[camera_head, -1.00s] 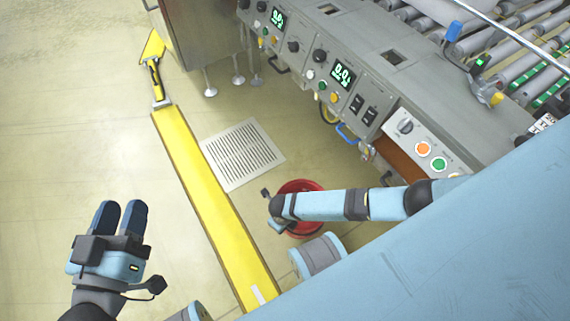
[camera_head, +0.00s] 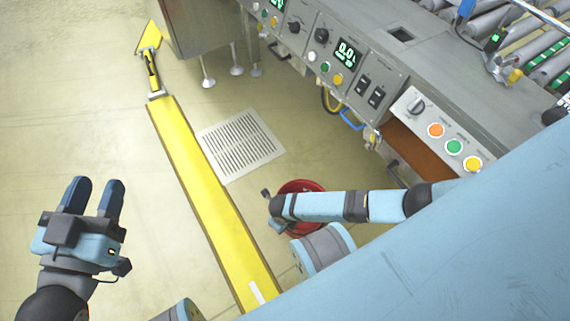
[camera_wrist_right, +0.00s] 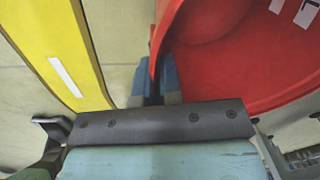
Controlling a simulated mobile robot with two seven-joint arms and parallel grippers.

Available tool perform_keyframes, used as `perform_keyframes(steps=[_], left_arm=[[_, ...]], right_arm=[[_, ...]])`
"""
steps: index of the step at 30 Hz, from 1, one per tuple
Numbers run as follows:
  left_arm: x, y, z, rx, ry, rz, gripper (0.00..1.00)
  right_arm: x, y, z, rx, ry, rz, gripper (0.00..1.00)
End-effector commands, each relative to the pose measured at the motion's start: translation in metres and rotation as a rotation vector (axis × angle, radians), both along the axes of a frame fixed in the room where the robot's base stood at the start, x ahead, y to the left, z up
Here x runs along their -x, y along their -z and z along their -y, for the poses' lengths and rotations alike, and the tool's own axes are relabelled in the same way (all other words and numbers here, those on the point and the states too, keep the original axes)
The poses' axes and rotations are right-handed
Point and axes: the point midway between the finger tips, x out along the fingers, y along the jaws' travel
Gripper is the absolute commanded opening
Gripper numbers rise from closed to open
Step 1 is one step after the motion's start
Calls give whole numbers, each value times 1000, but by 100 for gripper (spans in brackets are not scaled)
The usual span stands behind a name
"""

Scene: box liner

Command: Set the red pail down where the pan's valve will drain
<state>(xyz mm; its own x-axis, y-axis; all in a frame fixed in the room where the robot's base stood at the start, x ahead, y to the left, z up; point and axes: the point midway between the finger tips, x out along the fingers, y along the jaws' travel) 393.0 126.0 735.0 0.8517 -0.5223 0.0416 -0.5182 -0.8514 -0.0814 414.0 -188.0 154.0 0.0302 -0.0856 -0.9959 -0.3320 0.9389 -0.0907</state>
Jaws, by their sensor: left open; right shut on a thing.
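The red pail (camera_head: 303,185) shows in the head view below the machine's front, partly hidden under my right arm. My right gripper (camera_wrist_right: 158,82) is shut on the pail's wall at the rim, one finger on each side; the pail (camera_wrist_right: 215,70) fills the upper right of the wrist view. Its contact with the floor is hidden. A blue lever handle (camera_head: 350,121) with a small metal fitting (camera_head: 372,138) sits low on the machine front, up and right of the pail. I cannot tell whether this is the pan's valve. My left gripper (camera_head: 94,192) is open and empty at the left.
A white floor grate (camera_head: 241,145) lies between strip and machine. The grey machine (camera_head: 400,70) with buttons and displays fills the upper right. Floor at the left is clear.

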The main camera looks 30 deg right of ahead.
Motion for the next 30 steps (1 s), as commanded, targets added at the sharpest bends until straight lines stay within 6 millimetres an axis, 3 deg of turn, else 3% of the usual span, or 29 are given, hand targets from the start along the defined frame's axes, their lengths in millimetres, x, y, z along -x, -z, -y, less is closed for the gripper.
perform_keyframes(steps=[2,6,17,22,24,30], left_arm=[[0,1,0,-4,0,7,43],[-1,0,0,-7,0,11,43],[-1,-5,0,-2,2,5,43],[3,-13,3,39,11,-60,43],[12,-3,7,87,4,-152,43],[24,-1,14,162,8,-279,43]], right_arm=[[0,3,0,0,0,0,0],[0,3,0,0,0,0,31],[0,-4,0,0,0,0,31],[1,-34,-2,0,-3,1,31],[1,-51,-3,0,-2,2,31],[2,-92,-7,-1,-1,2,31]])
